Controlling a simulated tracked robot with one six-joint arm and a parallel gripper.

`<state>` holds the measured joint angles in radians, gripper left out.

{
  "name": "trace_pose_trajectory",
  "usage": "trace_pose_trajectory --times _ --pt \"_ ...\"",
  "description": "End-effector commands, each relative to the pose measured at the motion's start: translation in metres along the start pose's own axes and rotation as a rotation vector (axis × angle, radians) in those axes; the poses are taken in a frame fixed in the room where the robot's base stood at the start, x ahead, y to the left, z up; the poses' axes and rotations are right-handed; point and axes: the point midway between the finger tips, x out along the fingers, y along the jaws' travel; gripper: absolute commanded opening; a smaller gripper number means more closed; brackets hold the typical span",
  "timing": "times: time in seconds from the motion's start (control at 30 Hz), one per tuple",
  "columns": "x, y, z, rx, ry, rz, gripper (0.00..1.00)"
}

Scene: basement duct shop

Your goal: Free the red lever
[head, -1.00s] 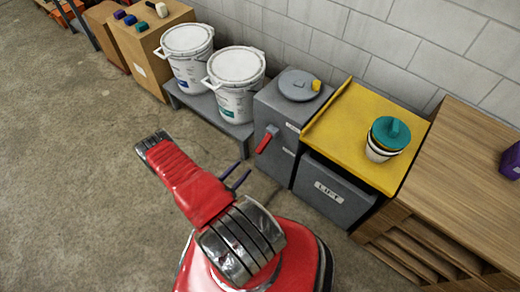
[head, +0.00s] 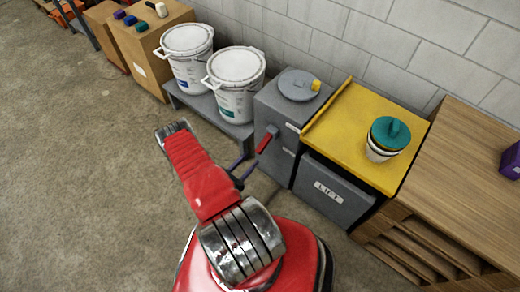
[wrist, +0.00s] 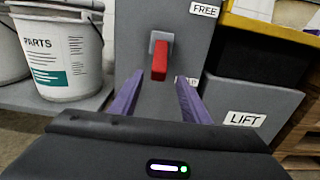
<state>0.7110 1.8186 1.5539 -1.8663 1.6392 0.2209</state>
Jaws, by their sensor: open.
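The red lever (head: 264,143) sits on the front of a grey cabinet (head: 276,166). In the wrist view the lever (wrist: 159,64) hangs from a grey pivot and points down toward me. A FREE label (wrist: 204,9) is above and right of the pivot. A lower label is partly hidden by my right finger; only its end shows. My gripper (wrist: 158,98) is open and empty, with purple fingers on either side of and short of the lever, apart from it. In the head view my gripper (head: 245,168) is just left of and below the lever.
White buckets (head: 236,68) stand on a low grey shelf (head: 236,127) to the left. Open floor lies left.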

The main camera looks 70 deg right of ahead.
Motion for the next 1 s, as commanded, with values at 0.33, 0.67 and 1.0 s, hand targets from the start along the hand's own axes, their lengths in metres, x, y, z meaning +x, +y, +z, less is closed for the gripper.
trace_pose_trajectory --times 0.33,0.67,1.0 --pt "0.039 -0.001 0.000 0.001 0.000 -0.004 0.42" --pt "0.075 0.000 0.000 0.001 0.000 -0.002 0.42" --pt "0.084 0.000 0.000 0.000 0.000 0.001 0.42"
